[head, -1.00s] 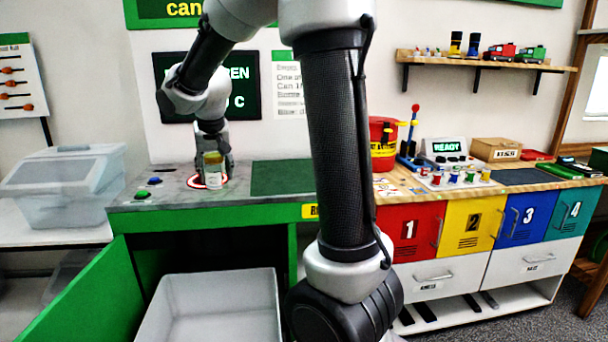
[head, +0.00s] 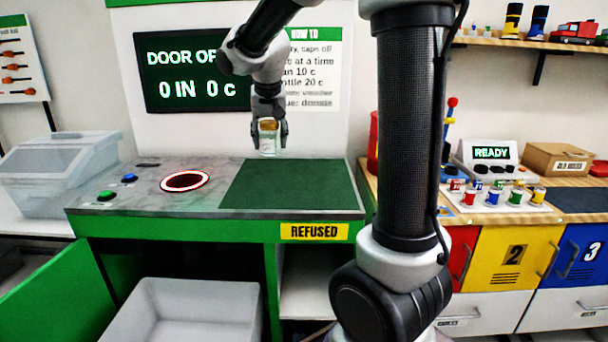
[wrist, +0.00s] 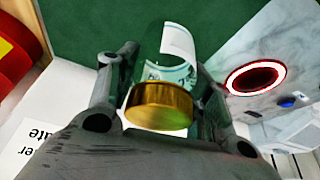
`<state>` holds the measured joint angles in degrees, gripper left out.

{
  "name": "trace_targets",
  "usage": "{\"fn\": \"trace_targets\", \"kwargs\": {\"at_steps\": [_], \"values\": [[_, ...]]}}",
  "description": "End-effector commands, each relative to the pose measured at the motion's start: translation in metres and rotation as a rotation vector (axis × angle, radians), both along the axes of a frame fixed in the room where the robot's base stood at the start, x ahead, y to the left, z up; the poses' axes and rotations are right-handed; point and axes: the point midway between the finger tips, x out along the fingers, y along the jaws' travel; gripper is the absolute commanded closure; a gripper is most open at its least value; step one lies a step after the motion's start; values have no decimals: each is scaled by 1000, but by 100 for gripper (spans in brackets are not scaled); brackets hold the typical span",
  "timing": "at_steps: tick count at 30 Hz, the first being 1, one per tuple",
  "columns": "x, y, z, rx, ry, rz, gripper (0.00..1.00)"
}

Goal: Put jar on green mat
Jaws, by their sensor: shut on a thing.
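The jar (head: 268,141) is clear glass with a white label and a gold lid. My gripper (head: 268,128) is shut on it and holds it upright in the air near the back edge of the green mat (head: 290,187). In the wrist view the jar's gold lid (wrist: 160,105) sits between the fingers (wrist: 162,85), with the green mat (wrist: 90,25) beyond it. The mat lies flat on the right part of the grey counter and is bare.
A red-ringed round opening (head: 185,181) is left of the mat, with blue (head: 129,178) and green (head: 106,195) buttons further left. An open green door (head: 45,285) and a white bin (head: 190,310) are below. A yellow REFUSED label (head: 314,231) marks the counter front.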

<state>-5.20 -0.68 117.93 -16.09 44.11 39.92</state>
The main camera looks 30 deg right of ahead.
Motion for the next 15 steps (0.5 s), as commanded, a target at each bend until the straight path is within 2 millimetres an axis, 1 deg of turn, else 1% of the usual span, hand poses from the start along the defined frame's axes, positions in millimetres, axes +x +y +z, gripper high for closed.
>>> {"fn": "trace_targets", "kwargs": {"at_steps": [6, 9, 11, 15], "values": [[-1, 0, -42, -1, 6, 1, 77], [-1, 0, -55, 0, 3, 0, 77], [0, 0, -60, -1, 3, 0, 77], [-1, 0, -81, -1, 5, 1, 77]]}}
